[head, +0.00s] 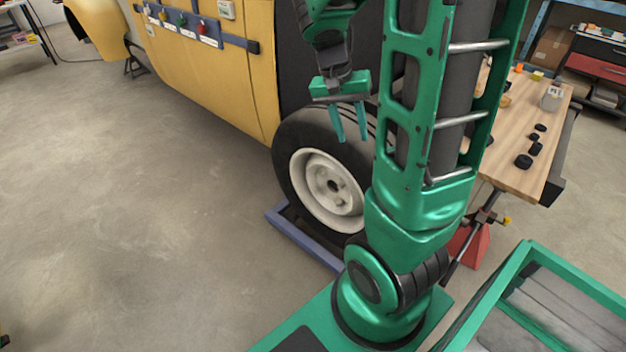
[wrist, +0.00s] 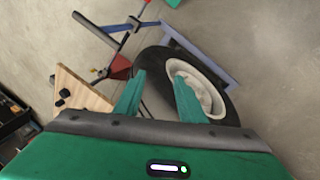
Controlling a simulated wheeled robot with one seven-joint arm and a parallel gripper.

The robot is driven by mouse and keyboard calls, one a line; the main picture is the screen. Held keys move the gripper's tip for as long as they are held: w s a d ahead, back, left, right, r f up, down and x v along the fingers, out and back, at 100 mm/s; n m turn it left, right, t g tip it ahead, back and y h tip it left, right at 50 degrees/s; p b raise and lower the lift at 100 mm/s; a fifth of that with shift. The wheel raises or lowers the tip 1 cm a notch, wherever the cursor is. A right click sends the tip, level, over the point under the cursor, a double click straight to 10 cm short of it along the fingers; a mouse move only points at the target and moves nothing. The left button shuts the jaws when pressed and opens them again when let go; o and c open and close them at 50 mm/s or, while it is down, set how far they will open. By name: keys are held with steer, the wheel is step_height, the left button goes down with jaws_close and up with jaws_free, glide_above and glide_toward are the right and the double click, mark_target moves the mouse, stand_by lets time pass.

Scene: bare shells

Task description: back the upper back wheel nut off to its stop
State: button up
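The back wheel (head: 298,211) has a black tyre and a cream rim, and stands under the yellow car body. Its hub (head: 332,185) shows small dark spots, too small to tell which is the upper nut. My gripper (head: 350,137) hangs in front of the tyre's upper part, above the hub, with its two green fingers apart and pointing down. In the wrist view the open fingers (wrist: 159,82) are in front of the wheel (wrist: 196,85), with the right finger overlapping the rim. Nothing shows between the fingers.
A blue frame (head: 305,240) lies on the floor around the wheel's foot. A wooden bench (head: 520,180) with dark round parts stands at the right, with a red stand (head: 468,246) below it. A blue strip (head: 184,26) with coloured items is on the car's side. The floor at left is clear.

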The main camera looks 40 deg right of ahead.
mark_target(318, 175)
steer(key=w+d+f+m+g+h, duration=0.1)
steer(key=w+d+f+m+h, duration=0.25)
steer(key=w+f, duration=0.7)
steer(key=w+d+f+m+g+h, duration=0.1)
steer(key=w+d+f+m+h, duration=0.3)
steer(key=w+f, duration=0.65)
steer(key=w+a+f+n+t+h, duration=0.1)
steer(key=w+a+f+t+h, duration=0.15)
steer(key=f, duration=0.55)
steer(key=w+a+f+n+t+h, duration=0.1)
steer(key=f+t+h, duration=0.15)
steer(key=f, duration=0.45)
steer(key=w+a+f+t+h, duration=0.1)
steer(key=a+f+t+h, duration=0.15)
steer(key=f, duration=0.55)
steer(key=shift+g, duration=0.45)
steer(key=d, duration=0.3)
steer(key=w+d, duration=0.1)
steer(key=d, duration=0.7)
steer(key=shift+w, duration=0.35)
